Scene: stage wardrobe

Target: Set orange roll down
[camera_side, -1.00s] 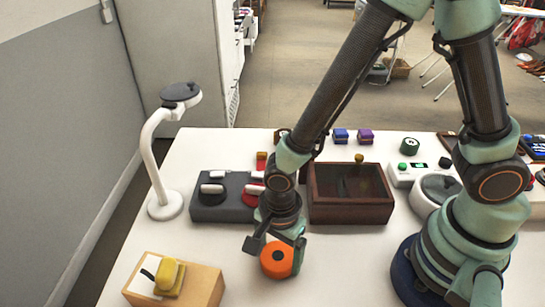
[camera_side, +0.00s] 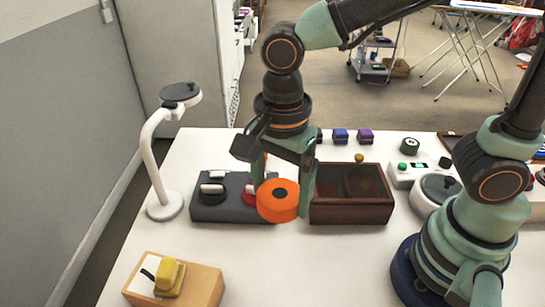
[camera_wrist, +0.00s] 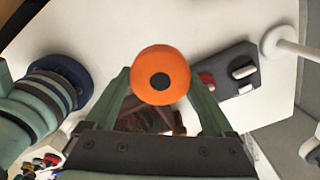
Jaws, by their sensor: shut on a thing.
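The orange roll (camera_side: 278,203) is a short round disc with a dark centre. My gripper (camera_side: 283,190) is shut on it, with one finger on each side, and points down. The roll is in the air above the white table, in front of the gap between the dark tray and the wooden box. In the wrist view the orange roll (camera_wrist: 160,76) sits between the fingertips of my gripper (camera_wrist: 160,88), its dark centre facing the camera.
A dark tray (camera_side: 225,212) with white and red items and an open brown wooden box (camera_side: 350,213) stand behind the roll. A white lamp (camera_side: 165,204) stands left. A wooden block (camera_side: 205,286) with a yellow piece (camera_side: 170,275) is front left. The front middle of the table (camera_side: 310,270) is clear.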

